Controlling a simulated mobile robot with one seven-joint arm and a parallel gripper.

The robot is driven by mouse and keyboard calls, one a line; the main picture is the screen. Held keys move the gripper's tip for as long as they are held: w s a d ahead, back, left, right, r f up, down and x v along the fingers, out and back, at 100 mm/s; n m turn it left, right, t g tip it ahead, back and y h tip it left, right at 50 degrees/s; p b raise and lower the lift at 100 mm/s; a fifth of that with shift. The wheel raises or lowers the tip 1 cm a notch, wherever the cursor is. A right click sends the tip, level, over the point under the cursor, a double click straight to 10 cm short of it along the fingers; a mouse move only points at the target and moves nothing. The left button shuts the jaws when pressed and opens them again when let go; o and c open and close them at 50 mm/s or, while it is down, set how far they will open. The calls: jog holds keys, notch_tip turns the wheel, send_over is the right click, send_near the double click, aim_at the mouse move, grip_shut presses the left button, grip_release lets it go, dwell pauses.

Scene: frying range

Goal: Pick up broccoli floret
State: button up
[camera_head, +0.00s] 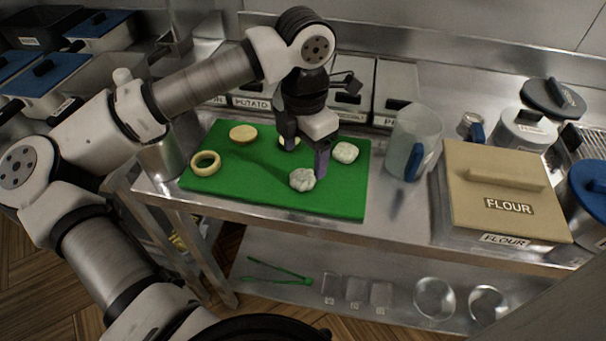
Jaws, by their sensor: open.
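On the green cutting board (240,185) lie two pale, whitish lumpy pieces. The nearer lumpy piece (302,180) has a bumpy, floret-like outline, and the other pale piece (345,152) lies farther back to the right. No plainly green floret shows, and I cannot tell surely which piece is the broccoli floret. My gripper (305,160) points down over the board with its fingers apart and nothing seen held. Its right finger is close to the nearer lumpy piece; whether they touch is unclear. Another pale piece (291,140) is partly hidden by the left finger.
A yellow ring (206,163) and a round tan slice (243,133) lie on the board's left. Labelled bins (346,98) stand behind. A clear jug (413,141) and a flour box (500,196) stand to the right. Green tongs (278,275) lie on the lower shelf.

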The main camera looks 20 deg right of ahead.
aim_at(303, 174)
jog(key=shift+a+f+p, duration=0.1)
jog(key=shift+f+p, duration=1)
jog(key=shift+f, duration=1.6)
jog(key=shift+c, duration=0.4)
jog(key=c, duration=0.7)
